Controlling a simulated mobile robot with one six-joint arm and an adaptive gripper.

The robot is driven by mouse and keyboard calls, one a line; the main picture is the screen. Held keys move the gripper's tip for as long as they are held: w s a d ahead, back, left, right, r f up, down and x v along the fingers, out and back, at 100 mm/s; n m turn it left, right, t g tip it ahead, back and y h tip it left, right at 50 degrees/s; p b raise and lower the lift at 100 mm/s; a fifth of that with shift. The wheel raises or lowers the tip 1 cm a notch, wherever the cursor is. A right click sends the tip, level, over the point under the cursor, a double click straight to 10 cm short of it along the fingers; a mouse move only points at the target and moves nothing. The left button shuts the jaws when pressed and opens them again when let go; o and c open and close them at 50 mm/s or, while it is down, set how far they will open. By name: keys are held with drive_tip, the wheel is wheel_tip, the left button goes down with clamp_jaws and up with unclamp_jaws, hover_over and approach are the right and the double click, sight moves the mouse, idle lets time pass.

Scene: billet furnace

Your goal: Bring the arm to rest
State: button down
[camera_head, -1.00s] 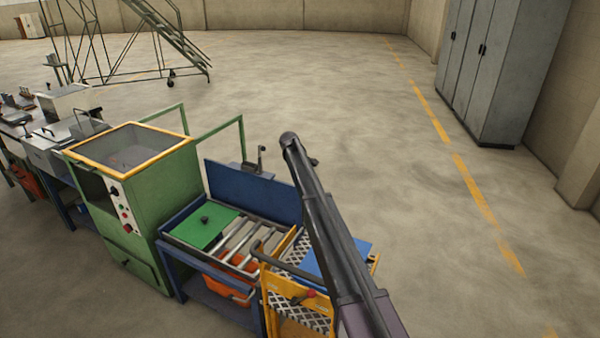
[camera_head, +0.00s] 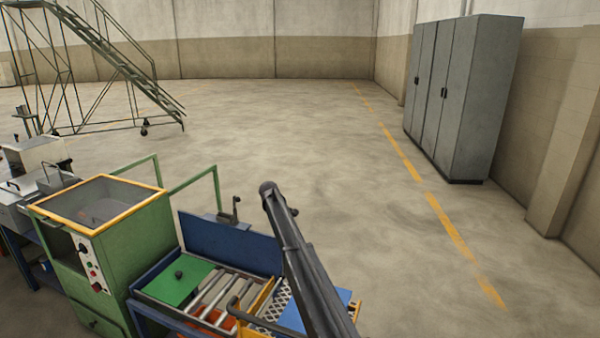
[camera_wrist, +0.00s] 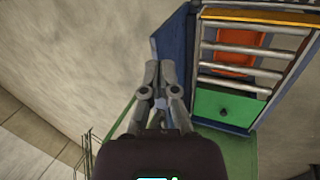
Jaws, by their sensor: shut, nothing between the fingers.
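My gripper (camera_wrist: 160,70) shows in the wrist view with its fingers close together and nothing held. It hangs above the floor, beside the blue back plate (camera_wrist: 172,45) of the roller table. My arm rises from the lower edge of the head view, in front of the roller table's right end. The gripper itself cannot be made out in the head view.
The roller table (camera_head: 235,240) holds a green plate (camera_head: 180,283). A green furnace (camera_head: 115,255) stands left of it, and a yellow cart (camera_head: 262,297) adjoins on the right. Grey cabinets (camera_head: 465,95) stand by the right wall.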

drive_tip(key=s+d+m+g, duration=0.1)
drive_tip(key=s+d+m, duration=0.2)
drive_tip(key=s+d, duration=0.75)
drive_tip(key=s+d+m+g, duration=0.1)
drive_tip(key=s+d+m, duration=0.2)
drive_tip(key=s+d, duration=0.75)
drive_tip(key=s+d+m+g+y, duration=0.1)
drive_tip(key=s+d+m, duration=0.2)
drive_tip(key=s, duration=1.3)
drive_tip(key=s+d+f+m+g+y, duration=0.1)
drive_tip(key=s+d+m, duration=0.3)
drive_tip(key=s, duration=1.3)
drive_tip(key=shift+d+f, duration=0.2)
drive_tip(key=shift+d, duration=0.65)
